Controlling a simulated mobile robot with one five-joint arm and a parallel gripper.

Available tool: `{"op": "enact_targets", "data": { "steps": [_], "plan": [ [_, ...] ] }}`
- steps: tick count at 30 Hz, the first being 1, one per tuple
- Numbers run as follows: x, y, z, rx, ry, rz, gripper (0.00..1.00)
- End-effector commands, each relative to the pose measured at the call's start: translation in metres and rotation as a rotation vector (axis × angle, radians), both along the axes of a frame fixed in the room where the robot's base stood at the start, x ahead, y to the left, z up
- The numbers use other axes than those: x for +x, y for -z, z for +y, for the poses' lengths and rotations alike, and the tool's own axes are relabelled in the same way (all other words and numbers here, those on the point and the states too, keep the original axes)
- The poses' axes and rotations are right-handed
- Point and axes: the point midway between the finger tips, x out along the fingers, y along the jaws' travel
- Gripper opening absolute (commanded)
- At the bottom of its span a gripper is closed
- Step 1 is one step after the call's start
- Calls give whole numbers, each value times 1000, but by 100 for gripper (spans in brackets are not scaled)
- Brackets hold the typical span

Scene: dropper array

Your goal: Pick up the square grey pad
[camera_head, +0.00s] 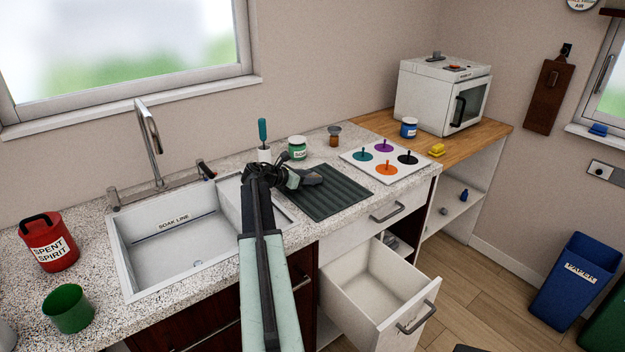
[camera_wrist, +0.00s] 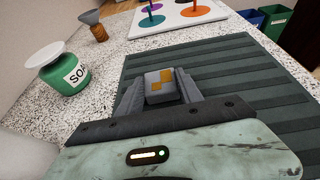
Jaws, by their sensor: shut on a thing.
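The square grey pad (camera_wrist: 161,86), with orange-yellow markings on its face, sits between the fingers of my gripper (camera_wrist: 162,98) in the wrist view. The jaws are shut on it, one finger on each side. In the head view my gripper (camera_head: 309,178) is over the dark ribbed mat (camera_head: 338,196) beside the sink, and the pad cannot be clearly made out there. The mat also shows in the wrist view (camera_wrist: 245,82) beneath and beyond the gripper. I cannot tell whether the pad touches the mat.
A white board (camera_head: 372,173) with coloured discs and pegs lies to the right. The sink (camera_head: 180,245) is at left. An open drawer (camera_head: 377,285) juts out below.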

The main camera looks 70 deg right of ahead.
Motion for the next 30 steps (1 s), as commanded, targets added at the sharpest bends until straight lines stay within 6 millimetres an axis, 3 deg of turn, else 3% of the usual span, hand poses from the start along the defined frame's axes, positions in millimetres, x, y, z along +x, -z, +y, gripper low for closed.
{"op": "enact_targets", "data": {
  "steps": [8, 18, 20, 30],
  "plan": [
    [1, -5, 0, 0, -1, 0, 5],
    [1, -45, 0, 0, -1, 0, 5],
    [-12, -38, 12, 0, 0, 0, 5],
    [-83, -46, 69, 0, -1, 0, 5]
  ]
}}
